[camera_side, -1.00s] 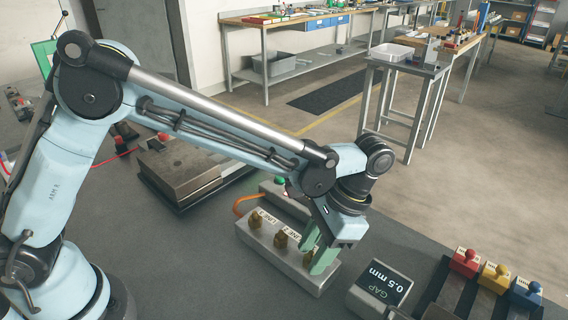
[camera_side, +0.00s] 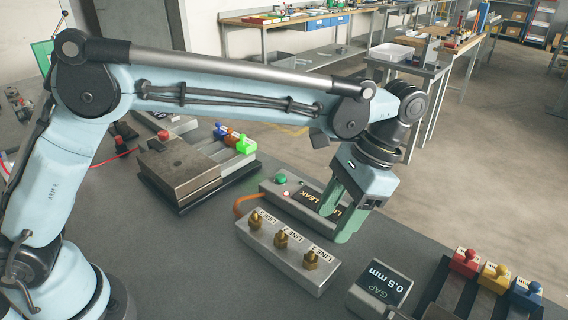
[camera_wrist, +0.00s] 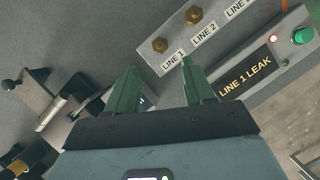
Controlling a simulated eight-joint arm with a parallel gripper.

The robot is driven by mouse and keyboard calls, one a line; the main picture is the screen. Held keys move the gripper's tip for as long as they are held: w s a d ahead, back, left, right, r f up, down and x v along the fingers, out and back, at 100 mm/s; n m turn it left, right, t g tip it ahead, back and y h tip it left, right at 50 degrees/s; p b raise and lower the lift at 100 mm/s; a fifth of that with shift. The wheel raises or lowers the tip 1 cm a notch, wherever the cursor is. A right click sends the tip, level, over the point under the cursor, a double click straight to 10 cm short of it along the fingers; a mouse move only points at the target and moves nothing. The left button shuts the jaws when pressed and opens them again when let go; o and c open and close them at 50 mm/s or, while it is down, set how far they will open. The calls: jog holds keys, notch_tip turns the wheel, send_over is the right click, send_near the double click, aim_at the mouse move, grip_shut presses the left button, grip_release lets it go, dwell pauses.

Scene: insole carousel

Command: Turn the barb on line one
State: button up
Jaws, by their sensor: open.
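The grey manifold block (camera_side: 276,252) carries brass barbs in a row with LINE labels. The line one barb (camera_side: 311,260) is at the block's right end in the side view; in the wrist view it (camera_wrist: 160,45) stands beside its LINE 1 label (camera_wrist: 173,60). My gripper (camera_side: 337,226) is open and empty, raised above and behind that end. In the wrist view its fingers (camera_wrist: 160,82) are apart, with the barb beyond them. A display behind the block reads LINE 1 LEAK (camera_wrist: 246,77); my fingers partly cover it in the side view.
The display box has a green button (camera_side: 281,179) and a small lit lamp. A GAP 0.5 mm box (camera_side: 381,286) and red, yellow and blue knobs (camera_side: 495,278) stand at the right. A metal block with a red knob (camera_side: 180,160) sits at the left. Bench is bare in front.

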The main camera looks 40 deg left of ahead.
jog(key=shift+v, duration=1.85)
jog(key=s+a+r+n+t+h, duration=0.25)
jog(key=a+t, duration=0.25)
jog(key=a, duration=0.7)
jog(key=s+a+f+n+t, duration=0.2)
jog(key=s+a+t, duration=0.1)
jog(key=a, duration=0.2)
jog(key=s+a+f+n+t, duration=0.1)
jog(key=s+a+f+t, duration=0.1)
jog(key=a, duration=0.4)
jog(key=shift+s+f+n+t, duration=0.3)
jog(key=shift+s+n+t, duration=0.05)
jog(key=shift+s+t, duration=0.3)
jog(key=shift+a, duration=0.15)
